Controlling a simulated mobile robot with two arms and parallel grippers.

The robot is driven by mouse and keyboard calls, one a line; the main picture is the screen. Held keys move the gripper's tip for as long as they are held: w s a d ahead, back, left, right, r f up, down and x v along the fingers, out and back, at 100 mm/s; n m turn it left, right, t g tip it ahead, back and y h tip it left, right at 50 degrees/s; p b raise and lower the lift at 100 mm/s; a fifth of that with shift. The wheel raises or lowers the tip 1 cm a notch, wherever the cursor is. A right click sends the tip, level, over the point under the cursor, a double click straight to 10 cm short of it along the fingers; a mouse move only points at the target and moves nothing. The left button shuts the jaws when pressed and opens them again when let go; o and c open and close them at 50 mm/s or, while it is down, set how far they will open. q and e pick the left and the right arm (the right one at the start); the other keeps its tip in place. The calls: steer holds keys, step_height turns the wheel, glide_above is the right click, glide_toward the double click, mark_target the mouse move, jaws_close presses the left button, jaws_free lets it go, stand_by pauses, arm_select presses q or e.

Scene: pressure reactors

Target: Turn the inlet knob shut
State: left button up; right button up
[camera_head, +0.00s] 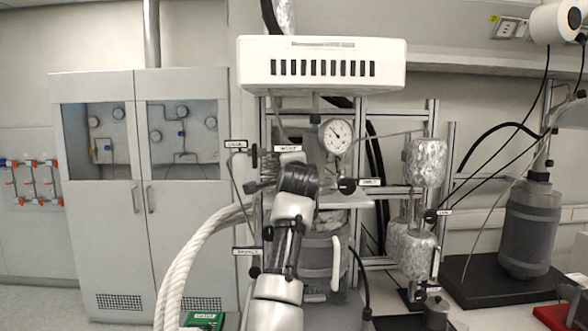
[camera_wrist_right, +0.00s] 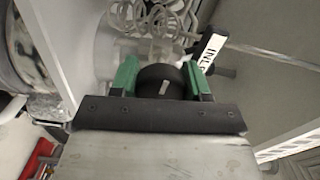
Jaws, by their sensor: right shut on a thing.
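In the right wrist view my right gripper (camera_wrist_right: 163,74) has its green fingers on either side of a round black knob (camera_wrist_right: 163,90). The jaws are shut on it. The knob's face carries a short light mark, which lies slightly tilted from the picture's upright. A white label (camera_wrist_right: 212,50) starting "INLE" stands just to the right of the knob. In the head view my arm rises from the bottom middle to the rig; its wrist hides the right gripper and the inlet knob. My left gripper is not in view.
In the head view a round gauge (camera_head: 336,136) and another black knob (camera_head: 347,186) are right of my wrist. A white box (camera_head: 320,65) hangs above. A thick white hose (camera_head: 190,262) curves at left. Foil-wrapped cylinders (camera_head: 426,162) stand at right.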

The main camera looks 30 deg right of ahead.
steer(key=o, duration=0.9)
steer(key=shift+o, duration=0.2)
steer(key=shift+s+a+f+b, duration=0.15)
steer(key=shift+s+a+b, duration=0.15)
steer(key=shift+s+b, duration=0.2)
steer(key=b+v, duration=0.4)
steer(key=v, duration=0.5)
steer(key=shift+s, duration=0.3)
steer(key=shift+a, duration=0.1)
